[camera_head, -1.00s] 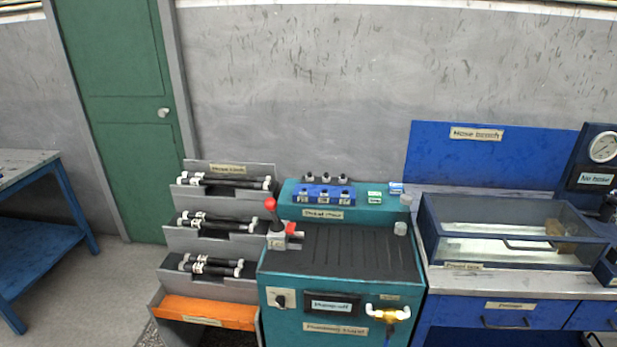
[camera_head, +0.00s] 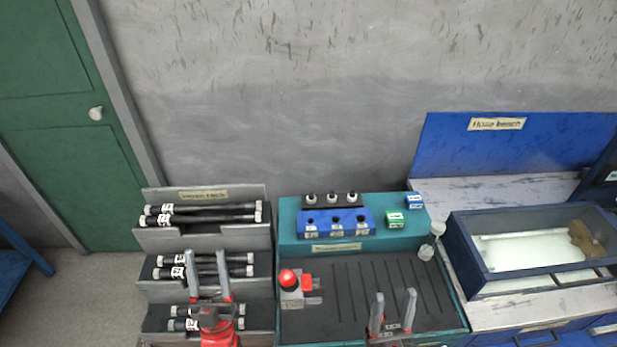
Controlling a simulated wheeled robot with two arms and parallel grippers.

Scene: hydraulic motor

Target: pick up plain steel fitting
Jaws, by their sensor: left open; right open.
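Two small pale grey cylindrical pieces, one at the back (camera_head: 437,229) and one in front of it (camera_head: 426,252), sit at the right edge of the teal bench. Three small dark and white fittings (camera_head: 332,198) stand in a row behind a blue block (camera_head: 337,222). I cannot tell which of these is the plain steel fitting. My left gripper (camera_head: 207,262) is open and empty in front of the hose rack. My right gripper (camera_head: 394,300) is open and empty over the front of the ribbed bench top, apart from the pieces.
A lever with a red knob (camera_head: 288,278) stands at the bench's left. The hose rack (camera_head: 203,237) is at left, a glass-sided tank (camera_head: 462,255) at right. The ribbed top's middle is clear.

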